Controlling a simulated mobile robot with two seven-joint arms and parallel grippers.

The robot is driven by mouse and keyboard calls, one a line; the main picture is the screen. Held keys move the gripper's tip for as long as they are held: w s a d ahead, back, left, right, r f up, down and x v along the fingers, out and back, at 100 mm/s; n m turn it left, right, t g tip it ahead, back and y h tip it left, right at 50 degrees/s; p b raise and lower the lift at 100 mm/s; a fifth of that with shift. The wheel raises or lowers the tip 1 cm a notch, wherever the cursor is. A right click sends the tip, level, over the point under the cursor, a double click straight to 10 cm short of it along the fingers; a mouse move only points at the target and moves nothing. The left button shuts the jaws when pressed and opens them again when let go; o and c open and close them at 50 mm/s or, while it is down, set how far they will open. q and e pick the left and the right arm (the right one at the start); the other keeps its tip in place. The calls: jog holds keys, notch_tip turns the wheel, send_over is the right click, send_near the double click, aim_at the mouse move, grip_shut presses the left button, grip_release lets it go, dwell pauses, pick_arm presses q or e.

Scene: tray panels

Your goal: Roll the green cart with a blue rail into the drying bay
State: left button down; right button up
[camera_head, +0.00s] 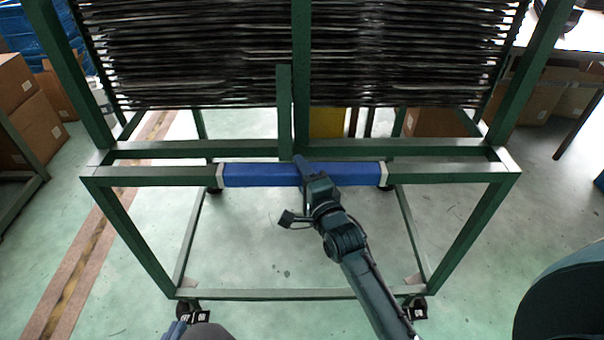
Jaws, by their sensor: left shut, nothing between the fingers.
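The green cart (115,175) stands upright in front of me on casters. Its blue rail (255,175) runs level across the near side between two pale end brackets. My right gripper (303,168), whose arm comes up from the bottom right, is at the middle of the rail. It looks shut on the rail, though its fingers are small and partly hidden by the wrist. My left gripper (176,330) shows only in part at the bottom edge, below the cart's near left caster. It is shut and empty, apart from the cart. I cannot make out the drying bay.
The cart carries a stack of dark panels (200,60). A brown floor strip with a worn yellow line (75,262) runs along the left. Cardboard boxes (30,125) stand at the left, and more boxes (540,90) sit under a table at the right. The floor beside the cart's right is clear.

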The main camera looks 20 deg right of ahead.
grip_shut()
jog(key=shift+s, duration=0.1)
dwell(0.4)
